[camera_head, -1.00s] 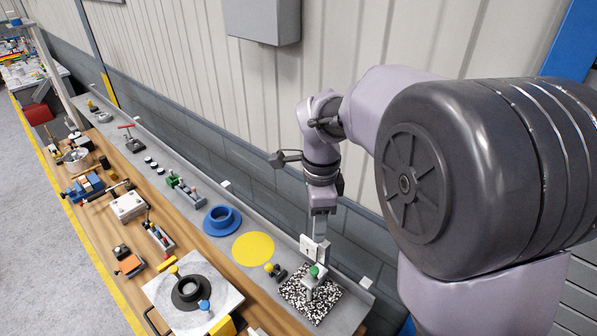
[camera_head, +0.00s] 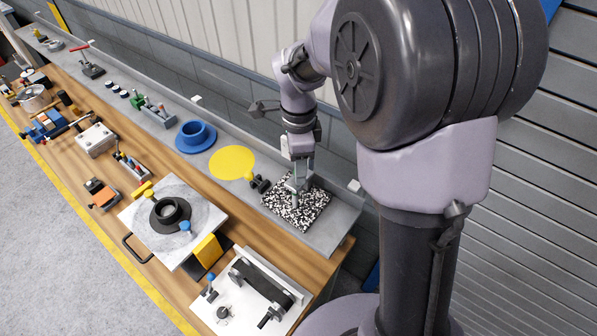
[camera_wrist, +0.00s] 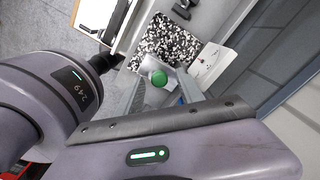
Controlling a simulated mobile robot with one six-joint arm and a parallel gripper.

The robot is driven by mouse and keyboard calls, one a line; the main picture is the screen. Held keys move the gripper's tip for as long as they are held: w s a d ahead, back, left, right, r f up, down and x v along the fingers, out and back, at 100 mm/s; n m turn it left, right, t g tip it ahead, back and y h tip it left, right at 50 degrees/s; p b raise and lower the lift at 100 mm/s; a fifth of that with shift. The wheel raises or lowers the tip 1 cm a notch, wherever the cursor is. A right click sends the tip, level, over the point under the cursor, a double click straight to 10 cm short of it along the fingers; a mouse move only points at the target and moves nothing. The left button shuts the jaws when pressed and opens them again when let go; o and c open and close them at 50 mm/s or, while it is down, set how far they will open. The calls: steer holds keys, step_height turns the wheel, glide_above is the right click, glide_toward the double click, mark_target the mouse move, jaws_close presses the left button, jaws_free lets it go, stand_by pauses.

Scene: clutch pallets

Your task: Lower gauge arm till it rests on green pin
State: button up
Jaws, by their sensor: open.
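A green ball-topped piece (camera_wrist: 159,78) shows in the wrist view, on a grey block beside a speckled black-and-white plate (camera_wrist: 172,40). A white card with small red marks (camera_wrist: 208,64) stands to its right. My gripper (camera_wrist: 162,92) is open, with one finger on each side of the green ball in this view; I cannot tell whether they touch it. In the head view my gripper (camera_head: 300,174) is above the speckled plate (camera_head: 312,212) and hides the green ball.
A blue flanged ring (camera_head: 195,135) is farther along. A white plate with a black ring (camera_head: 170,209) stands nearer. The wall runs close behind.

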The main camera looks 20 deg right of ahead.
jaws_close()
steer(key=shift+f, duration=0.1)
stand_by(1.4)
